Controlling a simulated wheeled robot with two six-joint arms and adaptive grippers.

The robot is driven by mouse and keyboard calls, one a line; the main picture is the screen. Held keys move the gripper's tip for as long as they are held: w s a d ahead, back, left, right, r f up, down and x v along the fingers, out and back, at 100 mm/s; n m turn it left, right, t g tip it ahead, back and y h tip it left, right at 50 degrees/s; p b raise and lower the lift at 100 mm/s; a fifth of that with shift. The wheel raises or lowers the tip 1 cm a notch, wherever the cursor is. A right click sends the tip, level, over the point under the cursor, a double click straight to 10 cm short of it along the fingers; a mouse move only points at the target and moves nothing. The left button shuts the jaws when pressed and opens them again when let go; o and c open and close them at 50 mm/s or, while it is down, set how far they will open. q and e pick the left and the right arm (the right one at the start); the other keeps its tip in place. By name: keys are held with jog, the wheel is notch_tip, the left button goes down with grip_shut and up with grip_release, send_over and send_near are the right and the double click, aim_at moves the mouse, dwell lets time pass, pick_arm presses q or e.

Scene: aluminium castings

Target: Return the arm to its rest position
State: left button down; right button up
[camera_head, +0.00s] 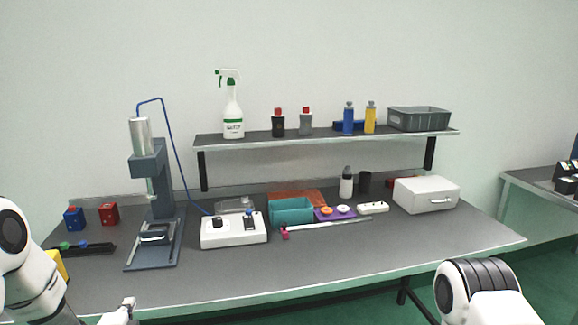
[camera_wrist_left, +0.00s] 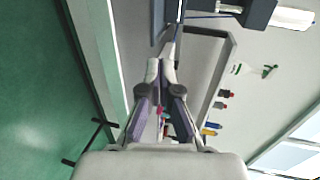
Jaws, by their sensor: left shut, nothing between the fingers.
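My left arm comes in from the left in the head view. My left gripper (camera_head: 126,308) is low at the table's front edge, partly cut off by the frame's bottom. In the left wrist view my left gripper (camera_wrist_left: 160,68) has its two fingers close together with nothing between them. The gripper is clear of the objects on the table. My right arm shows only as a white and dark link at the bottom right of the head view, and its gripper is out of view.
The grey table (camera_head: 350,262) has a clear front strip. A press (camera_head: 150,195) stands left, beside a white control box (camera_head: 233,232). A teal bin (camera_head: 291,212) and a white drawer box (camera_head: 426,195) stand farther right. A shelf (camera_head: 330,140) carries a spray bottle (camera_head: 233,112) and several smaller bottles.

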pick_arm(q)
jog(key=s+d+f+g+h, duration=0.1)
jog(key=s+d+f+g, duration=0.3)
jog(key=s+f, duration=0.45)
jog(key=s+d+f+g+h, duration=0.2)
jog(key=s+d+f, duration=0.4)
jog(key=f, duration=0.4)
jog(key=s+d+f+n+g, duration=0.1)
jog(key=s+n+g, duration=0.3)
jog(key=s+n, duration=0.4)
jog(key=s+d+f+n+g, duration=0.2)
jog(key=s+n, duration=0.6)
jog(key=s, duration=0.6)
jog(key=f+g, duration=0.1)
jog(key=g, duration=0.1)
jog(key=shift+g+h, duration=0.3)
jog(key=shift+g, duration=0.1)
jog(key=c, duration=1.8)
grip_release()
jog(key=shift+f, duration=0.1)
jog(key=shift+c, duration=0.2)
